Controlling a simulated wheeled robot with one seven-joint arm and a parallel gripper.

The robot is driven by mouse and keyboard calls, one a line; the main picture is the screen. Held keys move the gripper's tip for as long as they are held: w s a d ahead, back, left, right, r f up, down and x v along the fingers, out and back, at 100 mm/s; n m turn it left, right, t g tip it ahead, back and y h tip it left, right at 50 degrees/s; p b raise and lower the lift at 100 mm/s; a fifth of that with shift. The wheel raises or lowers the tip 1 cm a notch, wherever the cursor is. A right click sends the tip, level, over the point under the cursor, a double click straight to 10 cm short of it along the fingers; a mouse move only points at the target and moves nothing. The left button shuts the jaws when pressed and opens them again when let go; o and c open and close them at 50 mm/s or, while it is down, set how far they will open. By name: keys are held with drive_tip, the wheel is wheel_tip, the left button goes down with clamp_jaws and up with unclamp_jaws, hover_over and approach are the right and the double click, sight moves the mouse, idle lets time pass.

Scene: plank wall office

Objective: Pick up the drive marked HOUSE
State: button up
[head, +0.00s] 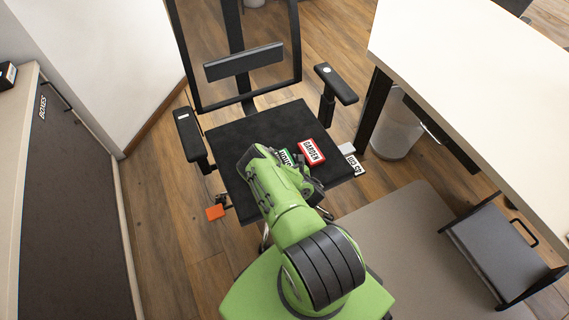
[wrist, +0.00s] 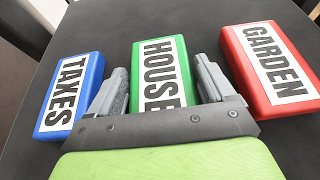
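The green drive marked HOUSE (wrist: 161,62) lies flat on the black chair seat (wrist: 205,38). In the wrist view my gripper (wrist: 160,80) is open, with one finger on each side of this drive and its near end hidden behind the gripper body. I cannot tell whether the fingers touch it. In the head view a green edge of the HOUSE drive (head: 284,157) shows beside my arm, which hides most of it. The blue TAXES drive (wrist: 72,92) lies to its left and the red GARDEN drive (wrist: 268,68) to its right.
The GARDEN drive (head: 311,151) also shows in the head view. A white-labelled item (head: 352,160) sits by the seat's right edge. Chair armrests (head: 190,133) and (head: 336,84) flank the seat. A white desk (head: 470,70) stands at right, and an orange object (head: 215,212) is left of the seat.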

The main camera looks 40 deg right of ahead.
drive_tip(key=c, duration=0.7)
